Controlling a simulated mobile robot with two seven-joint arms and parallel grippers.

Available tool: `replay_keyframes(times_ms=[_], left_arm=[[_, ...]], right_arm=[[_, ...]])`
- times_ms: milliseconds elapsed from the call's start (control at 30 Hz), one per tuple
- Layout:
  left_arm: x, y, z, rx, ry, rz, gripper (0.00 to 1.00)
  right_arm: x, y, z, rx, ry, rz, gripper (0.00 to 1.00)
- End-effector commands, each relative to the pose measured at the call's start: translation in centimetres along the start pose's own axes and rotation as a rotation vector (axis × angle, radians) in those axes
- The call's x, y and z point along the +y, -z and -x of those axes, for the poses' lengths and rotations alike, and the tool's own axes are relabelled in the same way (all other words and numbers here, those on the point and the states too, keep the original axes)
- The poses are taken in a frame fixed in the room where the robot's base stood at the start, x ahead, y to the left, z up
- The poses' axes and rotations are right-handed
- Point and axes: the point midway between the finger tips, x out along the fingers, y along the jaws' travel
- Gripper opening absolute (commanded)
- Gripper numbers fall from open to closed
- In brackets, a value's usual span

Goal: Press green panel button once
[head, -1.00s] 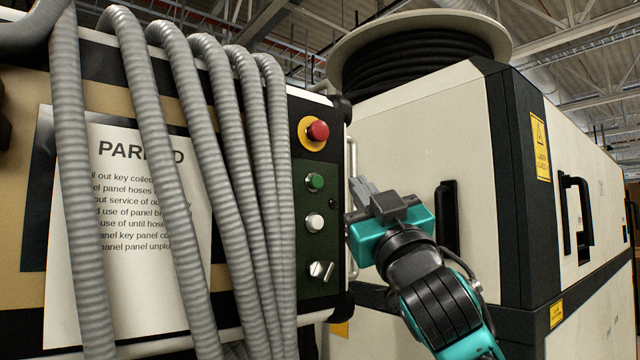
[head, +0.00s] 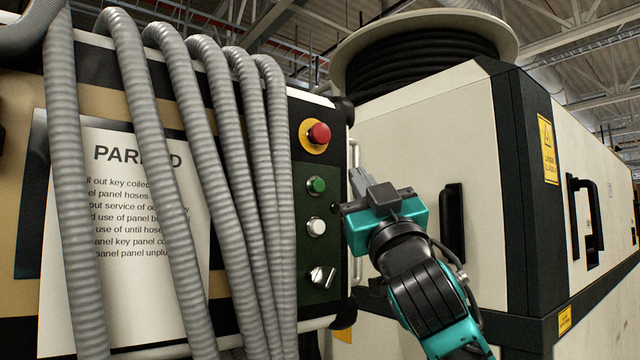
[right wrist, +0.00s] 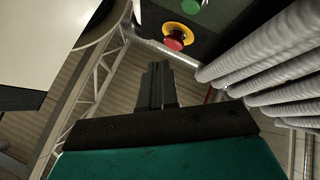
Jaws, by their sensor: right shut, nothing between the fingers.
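The green button (head: 316,185) sits on the dark control strip (head: 313,258) at the right side of the panel, below the red emergency button (head: 318,133) and above a white button (head: 316,227). My right gripper (head: 355,178) is shut and empty, just right of the panel's edge and apart from the green button. In the right wrist view its closed fingers (right wrist: 157,85) point toward the red button (right wrist: 176,40), and part of the green button (right wrist: 190,5) shows at the top edge. My left gripper is not in view.
Several grey hoses (head: 215,190) hang over the panel, left of the buttons, partly covering a paper notice (head: 125,260). A key switch (head: 321,276) sits below the white button. A cream cabinet (head: 415,150) with a cable reel (head: 425,50) stands behind my right arm.

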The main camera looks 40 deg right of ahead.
Motion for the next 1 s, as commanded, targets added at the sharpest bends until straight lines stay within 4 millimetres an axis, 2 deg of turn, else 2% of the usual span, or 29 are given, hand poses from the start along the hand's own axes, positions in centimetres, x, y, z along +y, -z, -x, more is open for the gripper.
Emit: replay_keyframes(times_ms=[100, 400, 1000], left_arm=[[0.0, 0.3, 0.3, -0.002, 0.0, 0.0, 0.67], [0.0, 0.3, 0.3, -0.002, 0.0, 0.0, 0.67], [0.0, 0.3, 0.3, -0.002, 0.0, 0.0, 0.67]], right_arm=[[-0.9, -0.9, -1.4, -0.004, -0.001, -0.003, 0.0], [-2.6, -2.7, -3.6, -0.001, -0.001, -0.002, 0.0], [-3.1, -3.0, -4.2, 0.0, 0.001, 0.0, 0.0]])
